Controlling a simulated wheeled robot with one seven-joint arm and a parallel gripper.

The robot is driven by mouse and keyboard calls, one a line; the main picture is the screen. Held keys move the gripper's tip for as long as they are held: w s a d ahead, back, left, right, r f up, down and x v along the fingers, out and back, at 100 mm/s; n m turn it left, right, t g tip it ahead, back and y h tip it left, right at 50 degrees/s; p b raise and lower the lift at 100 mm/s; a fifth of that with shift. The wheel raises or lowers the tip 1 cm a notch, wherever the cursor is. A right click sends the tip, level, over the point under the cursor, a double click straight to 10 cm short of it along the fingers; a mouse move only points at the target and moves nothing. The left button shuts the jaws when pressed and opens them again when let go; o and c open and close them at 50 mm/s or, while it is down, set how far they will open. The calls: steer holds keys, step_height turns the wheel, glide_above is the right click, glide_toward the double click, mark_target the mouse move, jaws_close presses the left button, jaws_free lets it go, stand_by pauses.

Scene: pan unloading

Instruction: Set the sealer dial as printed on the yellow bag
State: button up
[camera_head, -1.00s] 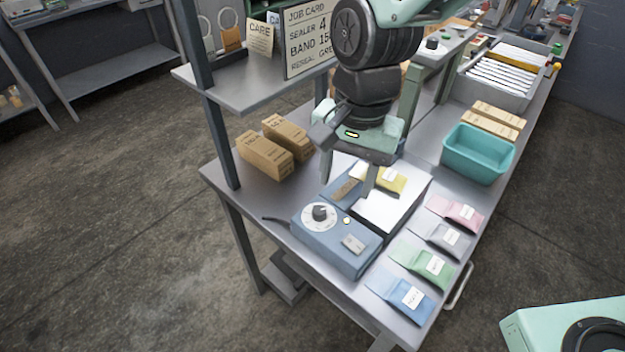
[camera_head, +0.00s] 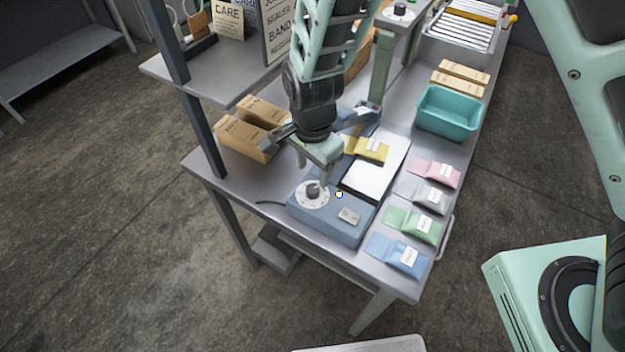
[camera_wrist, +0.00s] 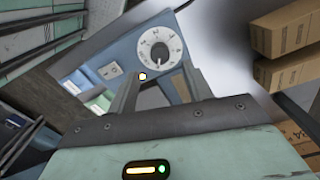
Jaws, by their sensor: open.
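The sealer (camera_head: 335,220) is a blue box near the table's front-left edge. Its dial (camera_head: 313,190) has a white numbered face and a dark knob. My gripper (camera_head: 311,172) is open and empty, above and just behind the dial. In the wrist view its two fingers (camera_wrist: 160,82) stand apart, not touching the knob.
Pink, grey, green and blue bags (camera_head: 408,218) lie along the right table edge. A teal bin (camera_head: 449,111) stands behind them. Brown boxes (camera_head: 247,130) stand left of my gripper. A shelf post (camera_head: 203,130) rises at the left, with a partly hidden job card (camera_head: 277,35) above.

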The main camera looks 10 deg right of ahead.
mark_target(312, 188)
steer(key=shift+f+p, duration=0.6)
steer(key=shift+f, duration=2.55)
steer(key=c, duration=1)
